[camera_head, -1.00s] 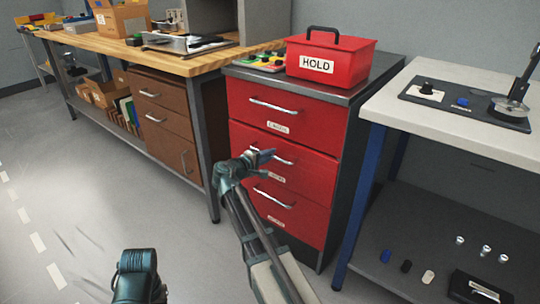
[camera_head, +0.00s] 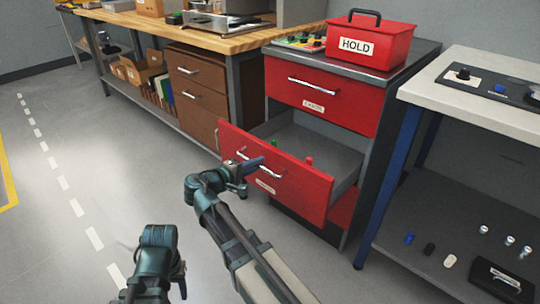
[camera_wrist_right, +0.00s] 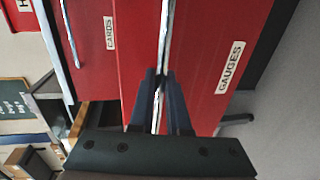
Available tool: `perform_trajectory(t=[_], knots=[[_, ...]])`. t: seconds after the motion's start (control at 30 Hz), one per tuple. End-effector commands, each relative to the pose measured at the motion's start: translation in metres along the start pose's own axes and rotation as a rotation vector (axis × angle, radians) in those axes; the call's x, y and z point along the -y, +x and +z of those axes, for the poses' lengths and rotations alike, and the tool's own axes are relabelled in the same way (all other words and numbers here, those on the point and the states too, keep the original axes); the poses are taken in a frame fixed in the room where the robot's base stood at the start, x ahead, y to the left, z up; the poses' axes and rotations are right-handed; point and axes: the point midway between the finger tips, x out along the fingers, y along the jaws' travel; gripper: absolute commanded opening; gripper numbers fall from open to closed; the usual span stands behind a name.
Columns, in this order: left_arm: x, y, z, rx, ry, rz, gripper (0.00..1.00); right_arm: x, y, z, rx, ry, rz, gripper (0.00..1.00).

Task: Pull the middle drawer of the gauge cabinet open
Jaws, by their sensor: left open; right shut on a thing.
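The middle drawer (camera_head: 290,178) of the red gauge cabinet (camera_head: 385,150) stands well out, and its grey inside shows in the head view. My right gripper (camera_head: 250,168) is at the front of this drawer, shut on its silver bar handle (camera_head: 284,172). In the right wrist view, the two dark fingers (camera_wrist_right: 159,88) close around the handle (camera_wrist_right: 164,40), beside a label reading GAUGES (camera_wrist_right: 230,67). The top drawer (camera_head: 320,95) is shut. The bottom drawer (camera_head: 342,208) is mostly hidden behind the open one. My left gripper (camera_head: 154,291) is open and empty, low at the left.
A red box marked HOLD (camera_head: 370,45) and a tray of coloured parts (camera_head: 300,41) stand on the cabinet top. A wooden bench (camera_head: 195,35) with brown drawers is to the left, a white-topped bench (camera_head: 480,90) to the right. The floor (camera_head: 80,190) at left is clear.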

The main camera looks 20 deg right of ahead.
Motion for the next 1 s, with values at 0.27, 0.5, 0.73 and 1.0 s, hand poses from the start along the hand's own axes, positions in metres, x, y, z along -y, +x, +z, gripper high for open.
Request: perform_trajectory(t=[0.27,0.5,0.73,1.0], knots=[[0.000,0.000,0.000,0.000,0.000,0.000,0.50,0.008,-0.035,0.000,-0.001,0.001,-0.001,0.00],[0.000,0.000,0.000,0.000,0.000,0.000,0.50,0.009,-0.043,0.000,0.001,0.001,-0.001,0.00],[0.000,0.000,0.000,0.000,0.000,0.000,0.50,0.009,-0.043,0.000,0.002,0.001,-0.001,0.00],[0.000,0.000,0.000,0.000,0.000,0.000,0.50,0.009,-0.043,0.000,0.001,0.000,-0.001,0.27]])
